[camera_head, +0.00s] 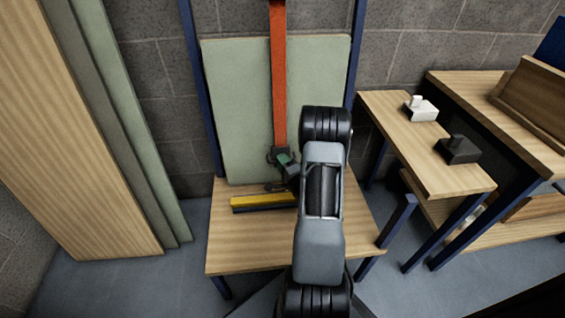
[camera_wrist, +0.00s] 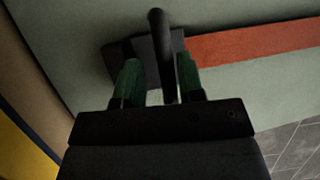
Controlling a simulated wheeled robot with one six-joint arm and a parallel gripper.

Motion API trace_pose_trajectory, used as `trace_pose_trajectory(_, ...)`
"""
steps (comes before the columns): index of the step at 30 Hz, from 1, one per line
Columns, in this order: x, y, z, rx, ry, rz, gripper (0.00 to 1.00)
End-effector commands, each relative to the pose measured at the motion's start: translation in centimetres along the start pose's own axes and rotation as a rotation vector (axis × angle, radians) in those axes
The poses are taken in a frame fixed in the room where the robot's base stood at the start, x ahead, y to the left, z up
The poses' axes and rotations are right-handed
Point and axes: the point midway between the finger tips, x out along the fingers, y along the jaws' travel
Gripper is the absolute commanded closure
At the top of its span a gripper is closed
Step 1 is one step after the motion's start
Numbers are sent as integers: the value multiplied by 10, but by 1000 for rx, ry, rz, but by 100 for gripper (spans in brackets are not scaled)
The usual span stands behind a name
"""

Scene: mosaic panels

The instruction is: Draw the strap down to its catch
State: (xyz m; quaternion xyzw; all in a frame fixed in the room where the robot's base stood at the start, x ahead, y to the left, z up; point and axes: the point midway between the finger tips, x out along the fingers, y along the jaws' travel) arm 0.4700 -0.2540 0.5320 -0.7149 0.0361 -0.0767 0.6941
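The orange strap (camera_head: 279,80) hangs straight down the front of a pale green panel (camera_head: 235,100). It also shows in the wrist view (camera_wrist: 250,45), running in from the right. Its lower end carries a dark end piece (camera_wrist: 120,60) with a black bar handle (camera_wrist: 158,45) standing out from it. My gripper (camera_head: 285,162) is at this end piece. In the wrist view its two green fingers (camera_wrist: 158,80) are on either side of the handle. A gap shows between the left finger and the handle, so the fingers look open. A small dark part (camera_head: 274,187), possibly the catch, lies below, partly hidden.
A yellow bar (camera_head: 258,202) lies along the wooden bench (camera_head: 250,245) under the panel. Blue posts flank the panel. Tall boards lean at left.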

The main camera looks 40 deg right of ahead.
Motion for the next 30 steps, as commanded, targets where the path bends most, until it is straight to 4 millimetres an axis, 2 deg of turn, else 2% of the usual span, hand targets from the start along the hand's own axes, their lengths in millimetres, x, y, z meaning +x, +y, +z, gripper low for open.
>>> trace_pose_trajectory(8, 1, -2, 1, -2, -4, -6, 61)
trace_pose_trajectory(11, -5, -3, 0, -2, -2, -5, 61)
trace_pose_trajectory(14, -18, -3, -1, -2, 0, -4, 61)
trace_pose_trajectory(24, -88, -3, -2, 2, 5, -4, 61)
trace_pose_trajectory(30, -118, -2, -2, -1, 4, -3, 61)
